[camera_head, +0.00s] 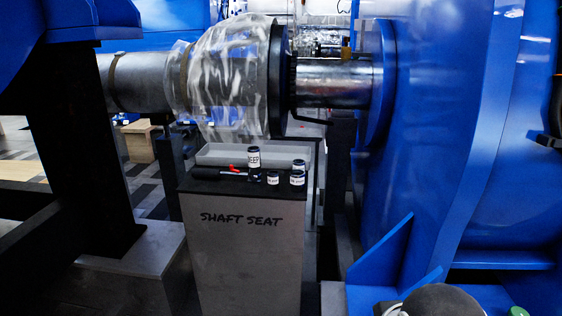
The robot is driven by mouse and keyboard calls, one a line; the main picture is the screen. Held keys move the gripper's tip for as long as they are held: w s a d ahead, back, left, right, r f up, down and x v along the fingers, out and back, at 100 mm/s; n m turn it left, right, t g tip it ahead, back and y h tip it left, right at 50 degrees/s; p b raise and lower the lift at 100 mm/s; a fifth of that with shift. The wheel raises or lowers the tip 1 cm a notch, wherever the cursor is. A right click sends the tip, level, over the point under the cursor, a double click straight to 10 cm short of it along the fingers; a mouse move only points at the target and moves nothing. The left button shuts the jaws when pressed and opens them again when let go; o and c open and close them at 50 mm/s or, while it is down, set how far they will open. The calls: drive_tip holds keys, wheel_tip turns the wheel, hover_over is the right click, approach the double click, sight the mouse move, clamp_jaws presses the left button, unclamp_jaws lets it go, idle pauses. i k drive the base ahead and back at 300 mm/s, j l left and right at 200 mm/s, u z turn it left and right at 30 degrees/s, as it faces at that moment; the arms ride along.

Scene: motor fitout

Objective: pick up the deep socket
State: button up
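The deep socket (254,163) stands upright on the top of the grey stand marked SHAFT SEAT (243,250). It is a dark cylinder with a white band that reads "EEP", its first letter turned out of sight. It is taller than the sockets to its right. My gripper's fingers are not in view. A dark rounded shape at the bottom right edge may be part of my arm, but I cannot tell.
Three shorter labelled sockets, one being the front right socket (297,178), stand close right of it. A red-and-black ratchet (228,171) lies to its left. A shallow grey tray (215,154) sits behind. Above are the shaft (335,82) and a clear cover (222,75); blue housing (440,110) fills the right.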

sight(254, 153)
drive_tip(key=i+j+z, duration=0.2)
drive_tip(key=z, duration=0.25)
drive_tip(key=i+j+z, duration=0.15)
drive_tip(key=j+z, duration=0.3)
drive_tip(key=i+j+z, duration=0.1)
drive_tip(key=j+z, duration=0.3)
drive_tip(key=l, duration=0.1)
